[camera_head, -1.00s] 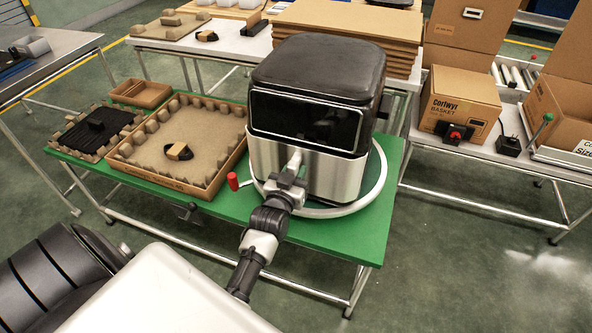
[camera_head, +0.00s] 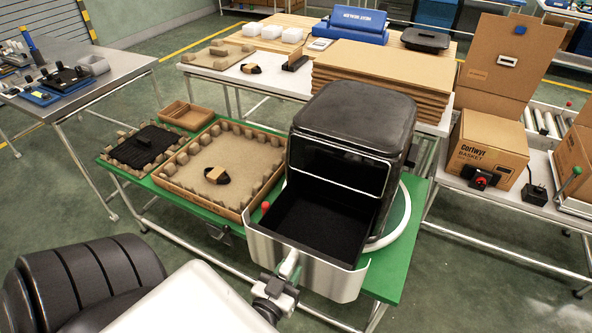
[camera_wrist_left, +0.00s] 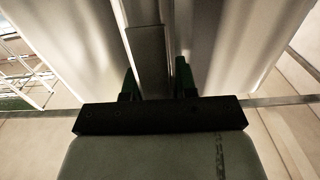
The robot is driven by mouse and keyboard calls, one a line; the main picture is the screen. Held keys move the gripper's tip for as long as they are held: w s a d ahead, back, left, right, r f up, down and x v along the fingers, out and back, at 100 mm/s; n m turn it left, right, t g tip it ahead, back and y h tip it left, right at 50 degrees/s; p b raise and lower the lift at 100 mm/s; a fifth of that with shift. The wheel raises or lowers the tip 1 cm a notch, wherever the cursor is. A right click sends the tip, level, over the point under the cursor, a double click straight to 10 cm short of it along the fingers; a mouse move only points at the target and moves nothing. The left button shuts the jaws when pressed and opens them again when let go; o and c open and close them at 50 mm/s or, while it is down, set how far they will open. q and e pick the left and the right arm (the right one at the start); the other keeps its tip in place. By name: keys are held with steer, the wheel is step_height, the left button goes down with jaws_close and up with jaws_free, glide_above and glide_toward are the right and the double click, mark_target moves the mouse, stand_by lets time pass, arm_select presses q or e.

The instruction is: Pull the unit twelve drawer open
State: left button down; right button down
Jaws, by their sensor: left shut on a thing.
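The air fryer (camera_head: 362,110) stands on a green table, black on top with a dark glossy front window. Its drawer (camera_head: 290,262) is pulled well out, a silver front with an empty-looking black basket (camera_head: 318,222) behind it. My left gripper (camera_head: 284,276) is shut on the drawer handle (camera_head: 290,262) at the front of the drawer. In the left wrist view the gripper (camera_wrist_left: 158,88) closes around the grey handle bar (camera_wrist_left: 148,60) against the silver drawer front (camera_wrist_left: 215,45). My right gripper is not in view.
A cardboard tray (camera_head: 240,160) with a small black and tan item lies left of the fryer. A red knob (camera_head: 266,206) stands near the drawer's left side. A Corlwyr basket box (camera_head: 488,150) stands on the right table. The drawer overhangs the green table's (camera_head: 405,255) front edge.

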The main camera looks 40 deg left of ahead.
arm_select(q)
steer(key=shift+s, duration=0.15)
steer(key=c, duration=0.9)
jaws_free()
steer(key=b+v, duration=0.1)
steer(key=v, duration=0.9)
steer(key=shift+s+d, duration=0.1)
steer(key=shift+s, duration=0.3)
